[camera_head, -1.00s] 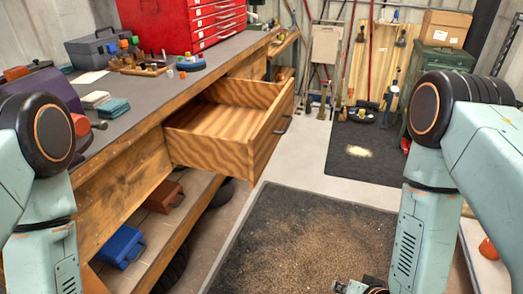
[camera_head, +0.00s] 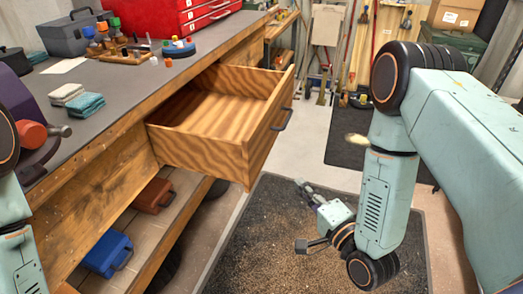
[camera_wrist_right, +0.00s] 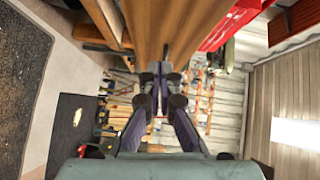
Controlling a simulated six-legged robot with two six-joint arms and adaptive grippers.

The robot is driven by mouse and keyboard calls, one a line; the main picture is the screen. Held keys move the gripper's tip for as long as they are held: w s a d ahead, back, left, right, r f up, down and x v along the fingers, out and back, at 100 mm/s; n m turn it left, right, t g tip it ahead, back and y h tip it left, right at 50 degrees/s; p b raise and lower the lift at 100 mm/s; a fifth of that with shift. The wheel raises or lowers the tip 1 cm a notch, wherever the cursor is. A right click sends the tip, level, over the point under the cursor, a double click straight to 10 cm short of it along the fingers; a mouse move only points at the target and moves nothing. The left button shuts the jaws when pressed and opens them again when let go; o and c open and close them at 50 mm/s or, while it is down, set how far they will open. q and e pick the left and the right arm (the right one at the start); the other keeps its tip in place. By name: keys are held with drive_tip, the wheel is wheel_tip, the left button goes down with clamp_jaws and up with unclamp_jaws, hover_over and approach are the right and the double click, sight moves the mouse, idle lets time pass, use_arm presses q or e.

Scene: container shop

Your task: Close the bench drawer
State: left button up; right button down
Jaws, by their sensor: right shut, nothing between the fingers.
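The wooden bench drawer (camera_head: 225,105) is pulled well out of the workbench and looks empty. Its front panel (camera_head: 268,135) faces right and carries a dark handle (camera_head: 283,119). My right gripper (camera_head: 303,186) is shut and empty, to the right of the drawer front and apart from it in the head view. In the right wrist view my right gripper (camera_wrist_right: 158,72) points forward with its fingers together, and a wooden surface, probably the drawer, fills the top middle. My left gripper is out of view; only part of my left arm shows at the left edge.
The bench top (camera_head: 130,80) holds a red tool chest (camera_head: 185,15), a grey toolbox (camera_head: 77,32) and small items. A blue case (camera_head: 107,254) and a brown case (camera_head: 154,196) sit on the shelf below. A dark, dirt-strewn mat (camera_head: 270,255) covers the floor right of the drawer.

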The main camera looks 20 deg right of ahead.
drive_tip(key=r+m, duration=0.1)
drive_tip(key=b, duration=0.2)
approach(260, 147)
drive_tip(key=d+x, duration=0.1)
drive_tip(key=x, duration=0.4)
drive_tip(key=shift+w+a+f+m+t, duration=0.3)
drive_tip(key=shift+w+a, duration=0.1)
drive_tip(key=shift+w, duration=0.2)
drive_tip(key=shift+w+a, duration=0.1)
